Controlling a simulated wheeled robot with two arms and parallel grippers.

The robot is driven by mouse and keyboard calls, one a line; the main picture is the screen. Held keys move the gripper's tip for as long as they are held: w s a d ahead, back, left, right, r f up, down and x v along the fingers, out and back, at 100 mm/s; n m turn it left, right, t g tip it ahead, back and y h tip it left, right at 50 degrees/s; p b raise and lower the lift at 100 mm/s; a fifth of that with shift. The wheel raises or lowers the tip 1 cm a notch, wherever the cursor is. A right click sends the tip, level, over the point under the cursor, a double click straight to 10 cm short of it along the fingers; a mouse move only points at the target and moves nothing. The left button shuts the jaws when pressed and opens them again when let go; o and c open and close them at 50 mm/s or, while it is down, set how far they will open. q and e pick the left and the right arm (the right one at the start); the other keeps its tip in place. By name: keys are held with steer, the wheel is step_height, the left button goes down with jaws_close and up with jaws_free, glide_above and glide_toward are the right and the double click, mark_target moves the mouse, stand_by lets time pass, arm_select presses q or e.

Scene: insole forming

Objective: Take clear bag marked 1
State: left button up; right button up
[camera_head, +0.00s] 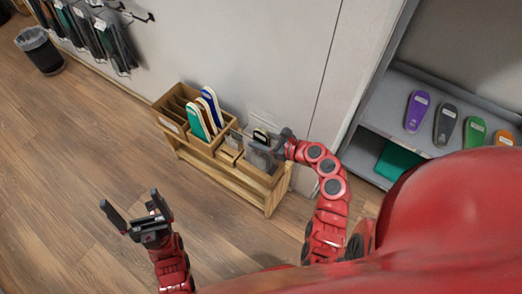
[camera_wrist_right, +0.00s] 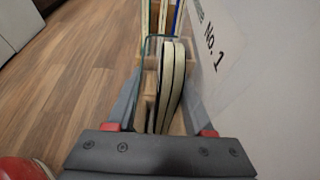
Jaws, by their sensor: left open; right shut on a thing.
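A clear bag (camera_head: 258,155) stands in the right part of a wooden rack (camera_head: 279,186), with the dark top of an insole showing there. My right gripper (camera_head: 281,141) is at the bag's upper right and shut on it. My left gripper (camera_head: 137,213) is open and empty over the floor, apart from the rack.
Green (camera_head: 199,122) and blue-edged (camera_head: 211,103) insoles stand in the rack's left part. A grey shelf (camera_head: 388,121) at right carries several coloured insoles. A bin (camera_head: 40,50) and hanging dark items are at upper left. The left floor is clear.

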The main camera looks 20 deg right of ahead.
steer(key=shift+r, duration=0.1)
jaws_close()
step_height(320, 180, up, 10)
steer(key=p, duration=0.2)
steer(key=shift+p, duration=0.4)
stand_by(0.4)
